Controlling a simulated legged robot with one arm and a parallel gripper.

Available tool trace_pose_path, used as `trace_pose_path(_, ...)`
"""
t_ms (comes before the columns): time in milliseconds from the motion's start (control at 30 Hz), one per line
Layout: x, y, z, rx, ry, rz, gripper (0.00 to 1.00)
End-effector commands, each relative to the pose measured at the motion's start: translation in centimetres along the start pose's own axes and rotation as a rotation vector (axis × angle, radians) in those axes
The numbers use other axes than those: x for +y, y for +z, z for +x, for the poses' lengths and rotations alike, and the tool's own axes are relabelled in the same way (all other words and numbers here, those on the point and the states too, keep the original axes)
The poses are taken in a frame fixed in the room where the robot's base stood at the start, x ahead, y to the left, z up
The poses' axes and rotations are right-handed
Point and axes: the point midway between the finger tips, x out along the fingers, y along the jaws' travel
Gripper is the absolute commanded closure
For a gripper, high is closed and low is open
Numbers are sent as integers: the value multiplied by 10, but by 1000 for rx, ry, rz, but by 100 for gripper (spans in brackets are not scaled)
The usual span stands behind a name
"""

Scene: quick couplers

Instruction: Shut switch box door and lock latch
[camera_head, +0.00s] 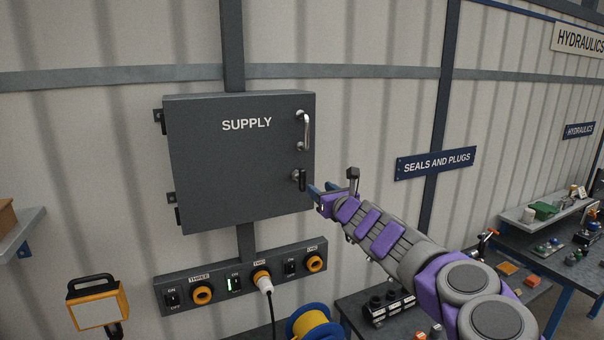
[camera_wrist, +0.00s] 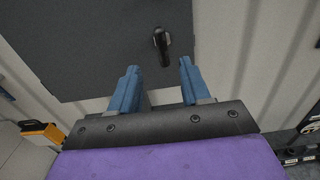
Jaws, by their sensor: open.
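The dark grey switch box door (camera_head: 235,160), marked SUPPLY, looks closed flush on its box. Its hinges are on the left edge and a silver pull handle (camera_head: 305,131) is at the upper right. The black latch (camera_head: 301,180) sits below the handle and hangs about vertical. My gripper (camera_head: 321,188) is just right of the latch and apart from it. In the wrist view, the latch (camera_wrist: 162,46) lies just ahead of and between the two blue fingertips (camera_wrist: 159,68), which are spread and empty. Whether the latch is engaged cannot be told.
Below the box is a socket panel (camera_head: 240,275) with switches, orange sockets and one white plug with a cable. A work lamp (camera_head: 98,305) is at lower left and a yellow cable reel (camera_head: 313,323) at the bottom. Benches with parts stand at right.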

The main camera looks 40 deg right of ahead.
Motion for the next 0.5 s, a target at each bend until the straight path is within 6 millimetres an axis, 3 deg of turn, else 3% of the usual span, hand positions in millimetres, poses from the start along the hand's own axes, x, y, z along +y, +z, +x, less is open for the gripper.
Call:
trace_pose_path(100, -1, 0, 21, 4, -2, -6, 53)
trace_pose_path(500, 0, 1, 66, 3, -2, -5, 53)
